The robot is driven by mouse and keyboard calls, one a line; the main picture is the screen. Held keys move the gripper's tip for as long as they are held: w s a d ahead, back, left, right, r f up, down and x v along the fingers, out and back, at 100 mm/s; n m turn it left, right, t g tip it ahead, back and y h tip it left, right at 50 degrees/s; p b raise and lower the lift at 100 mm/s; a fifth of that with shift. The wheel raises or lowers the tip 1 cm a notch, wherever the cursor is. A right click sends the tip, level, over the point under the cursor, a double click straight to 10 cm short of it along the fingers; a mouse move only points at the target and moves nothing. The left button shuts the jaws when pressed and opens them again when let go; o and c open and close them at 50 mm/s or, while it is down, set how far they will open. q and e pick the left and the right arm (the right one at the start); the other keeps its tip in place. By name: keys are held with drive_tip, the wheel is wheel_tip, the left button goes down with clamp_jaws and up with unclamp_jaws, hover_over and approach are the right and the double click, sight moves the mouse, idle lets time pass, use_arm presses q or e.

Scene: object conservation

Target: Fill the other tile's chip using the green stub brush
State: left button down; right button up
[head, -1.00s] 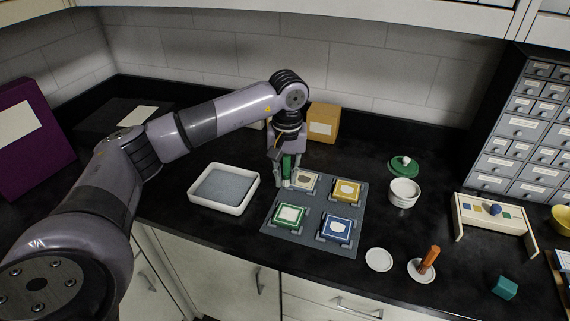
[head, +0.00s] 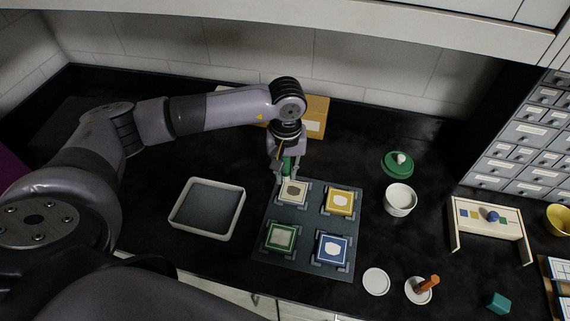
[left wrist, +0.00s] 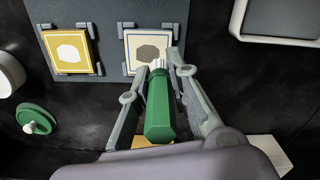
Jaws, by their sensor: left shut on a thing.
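My left gripper (head: 285,170) is shut on the green stub brush (head: 287,165) at the back edge of the grey mat (head: 312,222). In the left wrist view, the brush (left wrist: 159,108) lies between the gripper's fingers (left wrist: 158,84), its pale bristles by the near edge of the cream tile (left wrist: 150,48); contact cannot be told. The cream tile (head: 301,184) has a grey-brown patch. The yellow tile (head: 341,212) and blue tile (head: 322,260) have white patches. The green tile (head: 270,245) has a pale centre. My right gripper is not in view.
A white tray with a grey inside (head: 240,203) stands left of the mat. To its right are a white bowl (head: 400,203), a green lid (head: 390,167), a white saucer (head: 376,282) and a dish with an orange-brown stick (head: 429,283). A cardboard box (head: 317,108) stands behind.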

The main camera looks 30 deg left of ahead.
sight(286, 192)
use_arm(q)
drive_tip(key=shift+f, duration=0.55)
drive_tip(key=f, duration=0.1)
drive_tip(key=f+b, duration=0.1)
drive_tip(key=shift+w+a+f, duration=0.2)
drive_tip(key=shift+f, duration=0.1)
drive_tip(key=shift+f+b, duration=0.65)
drive_tip(key=shift+b, duration=0.35)
drive_tip(key=shift+f+b, duration=0.75)
drive_tip(key=shift+b, duration=0.15)
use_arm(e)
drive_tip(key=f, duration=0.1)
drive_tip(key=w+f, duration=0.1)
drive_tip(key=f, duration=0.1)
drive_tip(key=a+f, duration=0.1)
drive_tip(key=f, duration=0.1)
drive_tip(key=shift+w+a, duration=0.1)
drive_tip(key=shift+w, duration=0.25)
use_arm(q)
drive_tip(key=shift+f+b, duration=0.25)
drive_tip(key=shift+b, duration=0.1)
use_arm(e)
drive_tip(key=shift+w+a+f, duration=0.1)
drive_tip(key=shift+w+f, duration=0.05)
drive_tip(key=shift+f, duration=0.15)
use_arm(q)
drive_tip(key=shift+d, duration=0.1)
